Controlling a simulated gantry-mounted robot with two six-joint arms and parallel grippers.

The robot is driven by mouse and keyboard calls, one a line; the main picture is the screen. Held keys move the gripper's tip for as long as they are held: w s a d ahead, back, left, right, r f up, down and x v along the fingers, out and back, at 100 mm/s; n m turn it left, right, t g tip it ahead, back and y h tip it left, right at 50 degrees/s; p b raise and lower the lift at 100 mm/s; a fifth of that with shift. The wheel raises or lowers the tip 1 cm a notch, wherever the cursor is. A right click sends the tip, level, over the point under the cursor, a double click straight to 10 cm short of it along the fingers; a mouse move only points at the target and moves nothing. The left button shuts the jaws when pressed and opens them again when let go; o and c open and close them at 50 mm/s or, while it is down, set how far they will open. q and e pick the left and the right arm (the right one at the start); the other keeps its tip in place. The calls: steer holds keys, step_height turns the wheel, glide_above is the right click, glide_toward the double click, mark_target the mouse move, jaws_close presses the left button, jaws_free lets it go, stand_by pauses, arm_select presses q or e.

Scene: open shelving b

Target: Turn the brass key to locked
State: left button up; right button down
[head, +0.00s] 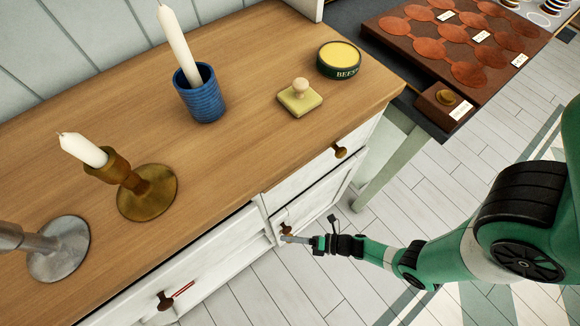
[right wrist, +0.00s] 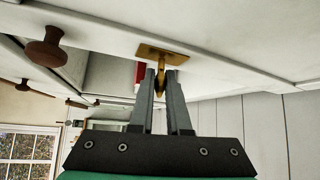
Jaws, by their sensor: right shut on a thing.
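In the right wrist view a brass key (right wrist: 158,88) stands out from a brass lock plate (right wrist: 162,54) on the white cabinet front. My right gripper (right wrist: 161,84) has its two grey fingers closed on the key, one on each side. The exact turn angle of the key is hard to tell. In the head view my right gripper (head: 286,239) reaches the cabinet front from the right; key and plate cannot be made out there. My left gripper is not in view.
The wooden cabinet top (head: 270,60) holds a blue cup (head: 200,97) with a candle, a brass candlestick (head: 150,193), a silver stand (head: 62,250), a yellow block (head: 299,101) and a round tin (head: 339,60). Wooden knobs (head: 340,152) stick out from the front.

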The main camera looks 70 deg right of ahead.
steer(key=shift+f, duration=0.1)
steer(key=shift+f, duration=0.2)
steer(key=shift+r+m, duration=0.1)
steer(key=shift+m, duration=0.2)
steer(key=shift+t, duration=0.3)
steer(key=shift+r, duration=0.1)
steer(key=c, duration=0.9)
jaws_free()
steer(key=shift+r, duration=0.15)
